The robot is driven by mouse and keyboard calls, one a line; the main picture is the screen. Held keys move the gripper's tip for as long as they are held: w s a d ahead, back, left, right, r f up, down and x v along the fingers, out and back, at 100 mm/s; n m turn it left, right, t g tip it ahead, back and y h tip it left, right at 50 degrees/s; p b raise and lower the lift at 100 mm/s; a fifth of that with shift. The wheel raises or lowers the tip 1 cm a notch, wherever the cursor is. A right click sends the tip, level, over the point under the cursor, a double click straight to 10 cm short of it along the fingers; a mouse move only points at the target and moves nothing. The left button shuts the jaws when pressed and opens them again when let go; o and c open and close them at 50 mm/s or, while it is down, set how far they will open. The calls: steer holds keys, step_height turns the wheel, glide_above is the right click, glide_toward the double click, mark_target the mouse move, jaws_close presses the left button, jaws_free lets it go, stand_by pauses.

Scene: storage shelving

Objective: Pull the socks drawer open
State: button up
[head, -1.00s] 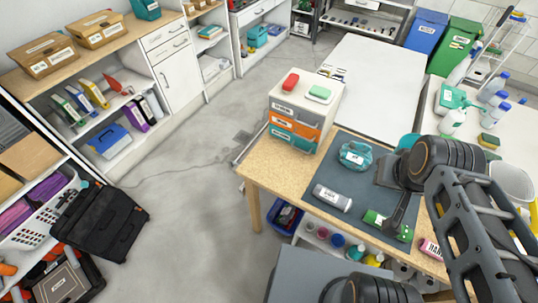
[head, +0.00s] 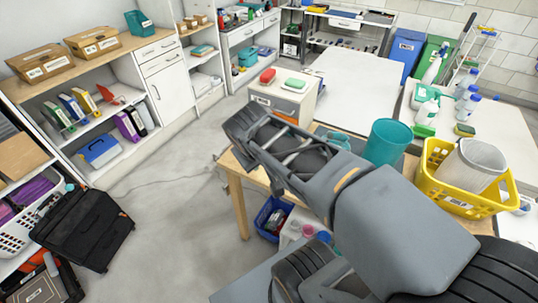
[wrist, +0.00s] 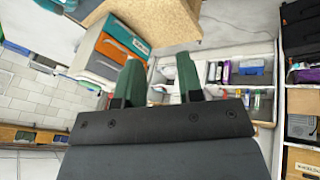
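The drawers look shut. I cannot read which label says socks. My gripper (wrist: 158,72) is open and empty, with its two green fingers apart; the fingers appear near the unit, with no contact visible.
A teal cup (head: 386,142) and a yellow basket (head: 452,200) are on the right.

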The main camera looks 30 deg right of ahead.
steer(key=w+d+f+n+t+h+b, duration=0.1)
steer(key=w+d+f+h+b, duration=0.2)
steer(key=w+f+b, duration=0.2)
steer(key=w+d+f+n+t+h+b, duration=0.1)
steer(key=w+d+f+n+h+b, duration=0.1)
steer(key=w+f+b, duration=0.3)
steer(key=w+d+f+n+h+b, duration=0.1)
steer(key=w+d+f+h+b, duration=0.3)
steer(key=f+b, duration=0.6)
steer(key=shift+w+d+f+t+h+b, duration=0.4)
steer(key=shift+w+b, duration=0.1)
steer(key=shift+b, duration=2)
steer(key=shift+w+d+f+n+b, duration=0.1)
steer(key=shift+w+f+n+b, duration=0.1)
steer(key=shift+w+n+b, duration=0.3)
steer(key=shift+w+d+f+t+h, duration=0.1)
steer(key=shift+w+d+t+h, duration=0.15)
steer(key=shift+w+t+h, duration=0.1)
steer(key=b+x, duration=0.1)
steer(key=x, duration=1.2)
steer(key=shift+b, duration=0.3)
jaws_close()
